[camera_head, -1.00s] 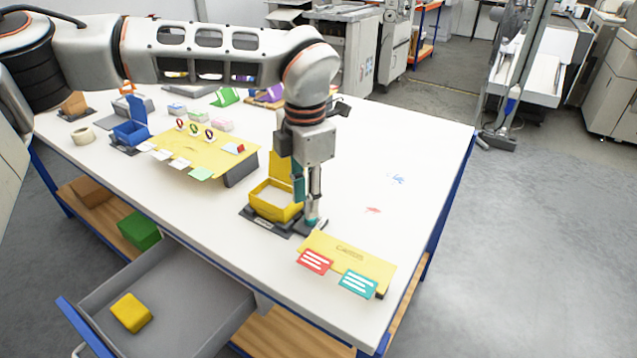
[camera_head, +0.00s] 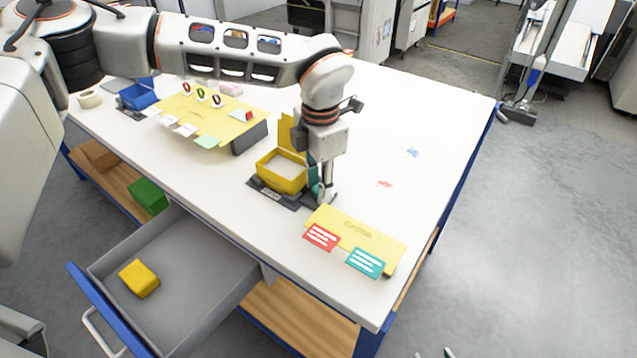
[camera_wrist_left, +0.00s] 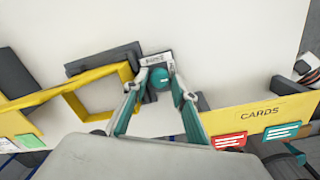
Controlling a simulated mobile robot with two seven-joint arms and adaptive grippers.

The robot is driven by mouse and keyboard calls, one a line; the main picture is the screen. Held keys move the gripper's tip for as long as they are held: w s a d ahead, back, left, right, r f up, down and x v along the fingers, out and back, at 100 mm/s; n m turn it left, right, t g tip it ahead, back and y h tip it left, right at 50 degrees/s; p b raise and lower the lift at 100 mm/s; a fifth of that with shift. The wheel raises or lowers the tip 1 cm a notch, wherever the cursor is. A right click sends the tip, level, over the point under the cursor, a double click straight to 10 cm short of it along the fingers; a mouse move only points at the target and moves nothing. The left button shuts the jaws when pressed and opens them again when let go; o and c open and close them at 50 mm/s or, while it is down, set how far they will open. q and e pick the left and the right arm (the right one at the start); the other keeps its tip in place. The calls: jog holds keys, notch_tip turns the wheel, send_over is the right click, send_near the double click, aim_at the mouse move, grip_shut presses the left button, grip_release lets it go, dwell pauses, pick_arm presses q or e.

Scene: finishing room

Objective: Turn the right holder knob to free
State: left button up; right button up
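The right holder is a yellow open box (camera_head: 282,172) on a dark base (camera_head: 268,193). Its round teal knob (camera_wrist_left: 158,78) shows in the left wrist view, next to a small white label on the base. My left gripper (camera_head: 325,198) points down beside the box's right side. In the left wrist view, the fingertips (camera_wrist_left: 158,72) stand apart on either side of the knob, close to it; I cannot tell whether they touch it. The knob's pointing direction is not readable. Two small tips of my right gripper (camera_head: 461,353) show apart at the bottom edge of the head view.
A yellow cards panel (camera_head: 355,230) with red and teal cards stands just right of the left gripper. A yellow board (camera_head: 205,115) and a blue box (camera_head: 138,97) are farther left. An open grey drawer (camera_head: 200,290) holds a yellow block (camera_head: 139,279).

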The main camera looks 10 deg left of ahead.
pick_arm(q)
grip_shut()
jog(key=shift+n, duration=0.3)
jog(key=n, duration=0.3)
jog(key=shift+n, duration=0.3)
jog(key=n, duration=0.3)
jog(key=shift+n, duration=0.3)
jog(key=n, duration=0.5)
jog(key=shift+w+d, duration=0.1)
jog(key=shift+n+b, duration=0.3)
jog(key=shift+n, duration=2.2)
